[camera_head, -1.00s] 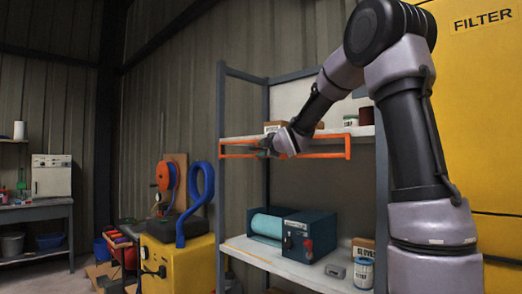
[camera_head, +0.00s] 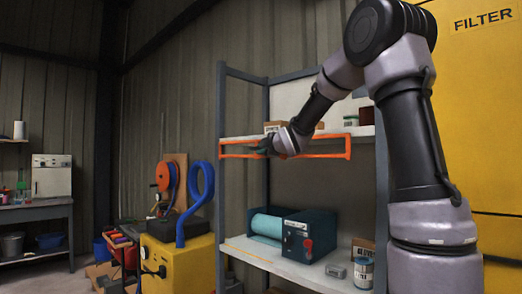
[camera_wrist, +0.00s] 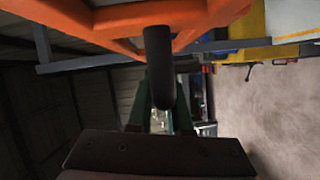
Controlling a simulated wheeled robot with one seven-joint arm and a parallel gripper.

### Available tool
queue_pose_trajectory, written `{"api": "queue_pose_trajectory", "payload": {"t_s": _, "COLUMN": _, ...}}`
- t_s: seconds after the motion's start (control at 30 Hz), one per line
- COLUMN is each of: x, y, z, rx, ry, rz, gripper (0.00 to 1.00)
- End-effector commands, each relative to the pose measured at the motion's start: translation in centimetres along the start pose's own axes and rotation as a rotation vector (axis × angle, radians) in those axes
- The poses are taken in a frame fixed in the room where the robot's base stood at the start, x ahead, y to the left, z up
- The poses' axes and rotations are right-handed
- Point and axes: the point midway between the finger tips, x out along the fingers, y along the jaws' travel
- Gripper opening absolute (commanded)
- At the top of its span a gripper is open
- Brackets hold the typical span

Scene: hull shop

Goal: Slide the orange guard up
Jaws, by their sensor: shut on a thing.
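The orange guard (camera_head: 330,155) is a rectangular frame across the front of the shelf rack, level with the upper shelf. It also fills the top of the wrist view (camera_wrist: 215,12). A dark round handle (camera_wrist: 158,65) sticks out from the guard in the wrist view. My gripper (camera_head: 262,149) is at the guard's left half in the head view. In the wrist view its green fingers (camera_wrist: 160,112) are closed around the handle. The fingertips are partly hidden behind the handle.
The upper shelf (camera_head: 236,137) holds boxes and cans. Below, a teal machine with a roller (camera_head: 309,236) stands on the lower shelf (camera_head: 240,249) beside a can (camera_head: 363,273). A yellow unit with a blue hose (camera_head: 180,262) stands to the left. A yellow filter cabinet (camera_head: 475,120) is at right.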

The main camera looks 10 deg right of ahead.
Motion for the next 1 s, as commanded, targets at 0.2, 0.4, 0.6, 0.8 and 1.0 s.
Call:
{"api": "queue_pose_trajectory", "payload": {"t_s": 0.2, "x": 0.0, "y": -0.1, "z": 0.0, "rx": 0.001, "ry": -0.001, "rz": -0.002, "gripper": 0.0}}
{"api": "queue_pose_trajectory", "payload": {"t_s": 0.4, "x": 0.0, "y": -0.1, "z": 0.1, "rx": 0.001, "ry": -0.001, "rz": -0.002, "gripper": 0.0}}
{"api": "queue_pose_trajectory", "payload": {"t_s": 0.6, "x": 0.0, "y": -0.1, "z": 0.1, "rx": 0.001, "ry": -0.001, "rz": -0.003, "gripper": 0.0}}
{"api": "queue_pose_trajectory", "payload": {"t_s": 0.8, "x": -0.2, "y": 2.3, "z": -0.5, "rx": 0.0, "ry": 0.003, "rz": 0.003, "gripper": 0.0}}
{"api": "queue_pose_trajectory", "payload": {"t_s": 1.0, "x": -0.5, "y": 6.7, "z": -1.4, "rx": -0.001, "ry": 0.005, "rz": 0.001, "gripper": 0.0}}
